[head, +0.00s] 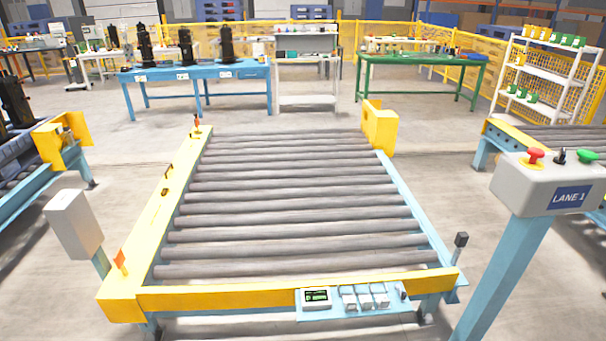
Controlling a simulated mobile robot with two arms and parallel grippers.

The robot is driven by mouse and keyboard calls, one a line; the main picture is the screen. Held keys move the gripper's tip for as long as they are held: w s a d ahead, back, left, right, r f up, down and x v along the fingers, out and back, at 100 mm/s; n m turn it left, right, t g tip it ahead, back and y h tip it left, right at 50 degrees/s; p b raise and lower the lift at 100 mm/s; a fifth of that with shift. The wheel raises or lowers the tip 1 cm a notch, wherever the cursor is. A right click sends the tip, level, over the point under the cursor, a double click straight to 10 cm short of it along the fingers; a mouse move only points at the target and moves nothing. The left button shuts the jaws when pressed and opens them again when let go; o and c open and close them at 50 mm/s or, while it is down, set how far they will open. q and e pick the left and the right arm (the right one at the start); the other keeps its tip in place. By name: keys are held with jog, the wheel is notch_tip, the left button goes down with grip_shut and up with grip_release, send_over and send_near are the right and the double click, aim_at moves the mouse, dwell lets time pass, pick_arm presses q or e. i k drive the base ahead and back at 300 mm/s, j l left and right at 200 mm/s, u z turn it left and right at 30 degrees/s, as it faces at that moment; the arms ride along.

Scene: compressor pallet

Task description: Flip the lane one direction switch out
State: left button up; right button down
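The lane one control box (548,185) is a grey panel with a blue "LANE 1" label, on a light blue post at the right edge of the head view. Its black direction switch (560,157) is a small knob between a red mushroom button (535,156) on a yellow base and a green button (588,156). The switch is too small to tell which way it points. Neither of my grippers shows in the head view.
A roller conveyor (290,290) with a yellow and blue frame fills the middle, its rollers bare. A grey box (73,224) on a post stands at its left. Another conveyor (500,128) lies behind the control box. Floor between the conveyor and the post is clear.

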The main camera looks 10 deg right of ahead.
aim_at(561, 160)
jog(key=z, duration=1.75)
